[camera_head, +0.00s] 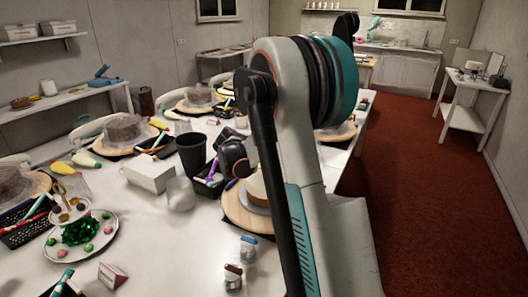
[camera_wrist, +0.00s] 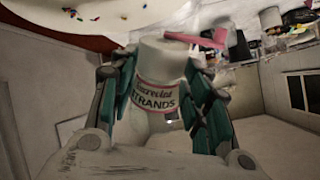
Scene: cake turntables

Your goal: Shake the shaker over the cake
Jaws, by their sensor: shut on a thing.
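My gripper (camera_wrist: 166,68) is shut on the shaker (camera_wrist: 158,62) in the wrist view. The shaker is a white cylinder with a red-edged label reading "STRANDS", held between the teal fingers. A pale surface with coloured specks (camera_wrist: 90,14) lies beyond it at the upper left; I cannot tell whether it is the cake. In the head view, a pale cake (camera_head: 257,189) stands on a wooden turntable (camera_head: 238,214), partly hidden by my arm. My gripper and the held shaker cannot be made out there.
Two small jars (camera_head: 248,248) (camera_head: 233,277) stand near the front. A white box (camera_head: 150,170), a black bin (camera_head: 191,153) and a plate of decorations (camera_head: 105,232) crowd the table's left side. Other cakes (camera_head: 124,129) stand further back. The red floor to the right is clear.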

